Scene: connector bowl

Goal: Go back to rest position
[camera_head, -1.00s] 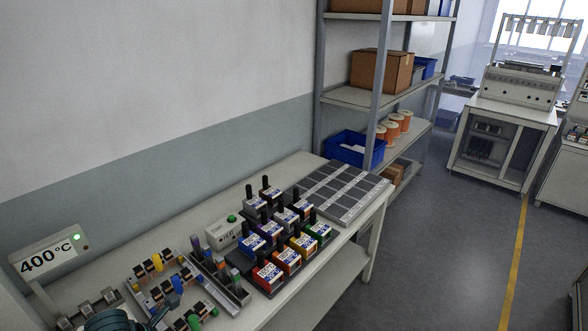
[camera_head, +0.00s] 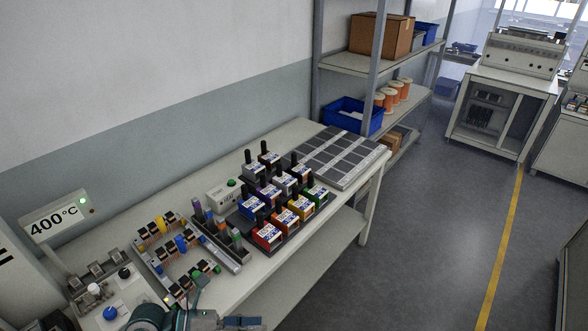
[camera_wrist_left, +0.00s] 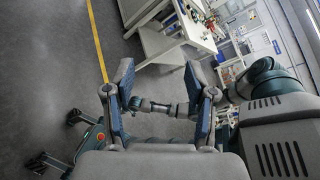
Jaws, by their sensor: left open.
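My left gripper (camera_wrist_left: 158,76) is open in the left wrist view, with its two blue-padded fingers apart and nothing between them. Beyond the fingers, grey and teal links that look like mine cross the view. At the bottom edge of the head view, a teal and grey arm part of mine shows, with dark blue pieces at its right end, in front of the workbench (camera_head: 290,290). I cannot make out my right gripper in either view.
The bench holds several coloured labelled boxes (camera_head: 267,234), a grey gridded tray (camera_head: 342,157), connector racks (camera_head: 172,250) and a 400°C display (camera_head: 54,218). A shelf (camera_head: 350,64) with a blue bin (camera_head: 353,117) stands behind. The floor (camera_head: 430,240) at right is clear.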

